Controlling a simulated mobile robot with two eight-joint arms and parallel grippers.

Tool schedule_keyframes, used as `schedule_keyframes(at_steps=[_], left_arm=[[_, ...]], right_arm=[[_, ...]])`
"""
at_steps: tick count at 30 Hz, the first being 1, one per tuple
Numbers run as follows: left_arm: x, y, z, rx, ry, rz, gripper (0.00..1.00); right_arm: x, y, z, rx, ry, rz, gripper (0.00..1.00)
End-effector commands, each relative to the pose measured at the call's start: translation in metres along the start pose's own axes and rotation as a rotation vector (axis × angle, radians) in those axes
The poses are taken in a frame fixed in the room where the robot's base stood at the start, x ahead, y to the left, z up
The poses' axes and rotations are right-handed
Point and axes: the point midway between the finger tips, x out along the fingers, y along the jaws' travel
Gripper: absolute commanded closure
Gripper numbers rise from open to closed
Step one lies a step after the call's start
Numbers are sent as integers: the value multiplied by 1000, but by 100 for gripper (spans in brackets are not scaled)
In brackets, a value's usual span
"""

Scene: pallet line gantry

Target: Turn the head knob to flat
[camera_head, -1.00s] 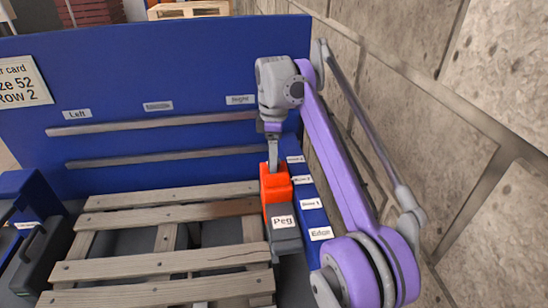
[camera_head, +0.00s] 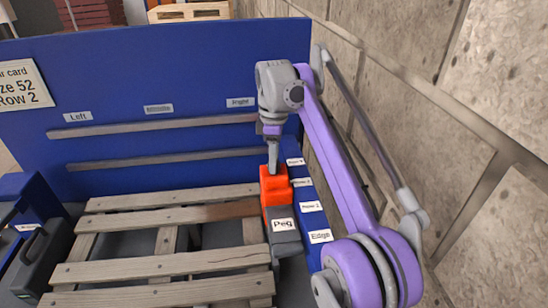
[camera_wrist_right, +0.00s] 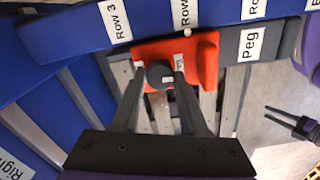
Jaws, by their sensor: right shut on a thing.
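In the right wrist view the red head (camera_wrist_right: 205,58) carries a round dark knob (camera_wrist_right: 160,74). My right gripper (camera_head: 272,170) reaches down onto the head from above. In the wrist view its two fingers (camera_wrist_right: 160,78) stand on either side of the knob and are shut on it. The knob's pointer or marks are too small to read. A dark, pronged part (camera_wrist_right: 293,125), apparently my left gripper, shows at the right of the wrist view.
A slatted wooden pallet (camera_head: 165,268) lies left of the head. A blue panel (camera_head: 150,70) with two metal rails stands behind. A rail with row labels (camera_head: 312,218) runs along the right, close to a block wall (camera_head: 450,120). A dark case (camera_head: 42,262) stands at lower left.

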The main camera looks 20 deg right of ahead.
Motion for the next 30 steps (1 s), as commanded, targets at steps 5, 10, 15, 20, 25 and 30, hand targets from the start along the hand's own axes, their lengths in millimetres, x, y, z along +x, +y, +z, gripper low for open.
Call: schedule_keyframes(at_steps=[5, 10, 15, 20, 25, 30], left_arm=[[-9, 0, -8, 0, 7, 0, 50], [-18, 0, -17, 0, 14, 0, 50], [-25, 0, -25, 0, 20, 0, 50], [-31, 0, -31, 0, 27, 0, 50], [-37, 0, -38, 0, 33, 0, 50], [-42, 0, -44, 0, 39, 0, 50]], right_arm=[[-3, 0, 0, 124, 0, 0, 100], [-3, 0, 0, 280, 0, 1, 100], [-3, 0, 0, 442, 1, 1, 100], [-3, 1, 0, 595, 1, 2, 100], [-3, 1, 0, 756, 1, 1, 100], [-3, 1, 0, 917, 1, 1, 100]])
